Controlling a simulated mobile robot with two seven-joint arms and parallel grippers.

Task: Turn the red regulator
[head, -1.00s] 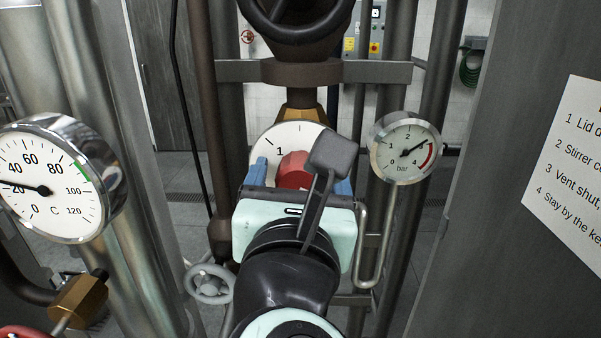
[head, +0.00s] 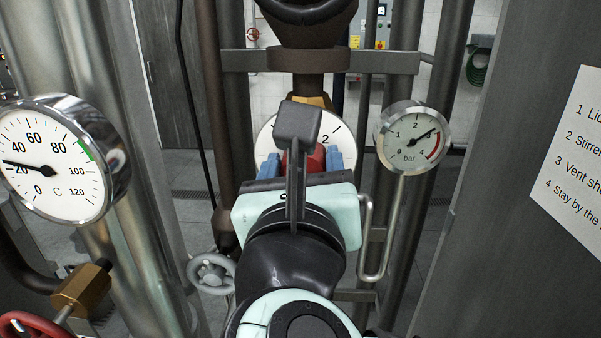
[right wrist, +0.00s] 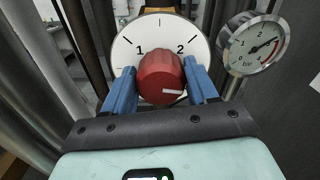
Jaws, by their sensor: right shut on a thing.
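The red regulator (right wrist: 161,77) is a ribbed knob with a white mark, set in front of a white dial (right wrist: 128,45) numbered 1 and 2. In the right wrist view its white mark points to the right. My right gripper (right wrist: 162,82) has its blue fingers on either side of the knob and is shut on it. In the head view the knob (head: 316,158) is partly hidden behind the wrist camera bracket, and my right gripper (head: 299,165) reaches it from below. My left gripper is not in view.
A pressure gauge (head: 413,138) in bar stands just right of the dial, its needle between 2 and 4. A temperature gauge (head: 52,160) is at left. A grey handwheel (head: 211,273) and a bent steel pipe (head: 379,262) are close to my arm.

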